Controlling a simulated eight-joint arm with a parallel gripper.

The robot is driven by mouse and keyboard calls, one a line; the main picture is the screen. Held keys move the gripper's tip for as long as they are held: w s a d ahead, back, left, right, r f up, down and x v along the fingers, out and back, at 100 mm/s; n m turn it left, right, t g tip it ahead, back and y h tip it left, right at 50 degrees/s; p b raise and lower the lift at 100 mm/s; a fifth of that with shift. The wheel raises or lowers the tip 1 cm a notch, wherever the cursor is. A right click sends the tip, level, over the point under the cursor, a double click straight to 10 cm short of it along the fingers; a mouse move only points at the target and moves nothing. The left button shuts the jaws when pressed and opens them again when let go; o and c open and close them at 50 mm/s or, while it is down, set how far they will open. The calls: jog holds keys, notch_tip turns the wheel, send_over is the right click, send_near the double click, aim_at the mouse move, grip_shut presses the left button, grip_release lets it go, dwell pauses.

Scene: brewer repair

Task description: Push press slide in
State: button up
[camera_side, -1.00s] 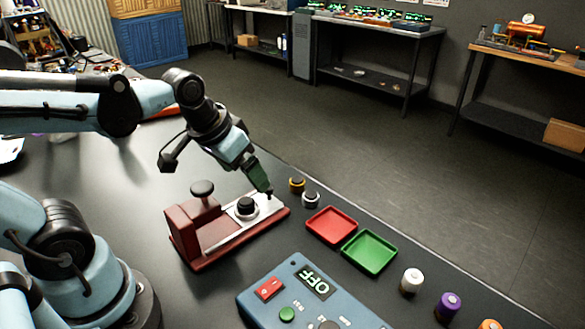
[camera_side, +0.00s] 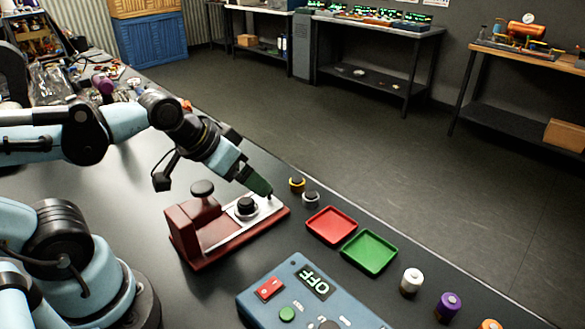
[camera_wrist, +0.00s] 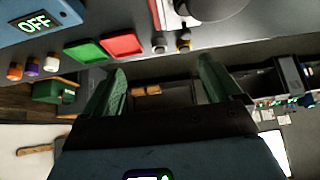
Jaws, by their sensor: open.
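The press (camera_side: 205,228) is a dark red body with a black knob on top, standing on the bench in the side view. Its silver slide (camera_side: 225,232) runs out to the right and carries a black round piece (camera_side: 246,206) in a pale ring. A small peg stands near the slide's outer end. My gripper (camera_side: 266,190) has green fingers and slants down at this outer end, close to the peg; contact cannot be told. In the wrist view my gripper (camera_wrist: 160,80) is open with nothing between its fingers. Part of the press (camera_wrist: 168,14) shows at the top edge there.
Yellow-ringed (camera_side: 297,185) and white-ringed (camera_side: 310,200) small parts stand right of the slide. A red tray (camera_side: 331,225), a green tray (camera_side: 369,252) and a blue control box (camera_side: 305,295) reading OFF lie nearer. White, purple and orange cylinders stand at right.

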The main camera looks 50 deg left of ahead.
jog(key=shift+w, duration=0.1)
jog(key=c, duration=0.4)
jog(key=shift+w+a+r+m+g, duration=0.15)
jog(key=shift+w+r+m+g, duration=0.1)
jog(key=shift+r+m+g, duration=0.05)
jog(key=shift+c, duration=1.1)
jog(key=w+m+g, duration=0.1)
jog(key=w+a+r+m+g, duration=0.2)
jog(key=w, duration=0.1)
jog(key=shift+m, duration=0.4)
jog(key=shift+c, duration=1)
jog(key=w+a+m+g, duration=0.3)
jog(key=w+m+g, duration=0.1)
jog(key=w, duration=0.1)
jog(key=shift+m, duration=0.3)
notch_tip(320, 180, down, 13)
jog(key=shift+d+r, duration=0.1)
jog(key=shift+d, duration=0.05)
jog(key=shift+c, duration=0.4)
grip_shut()
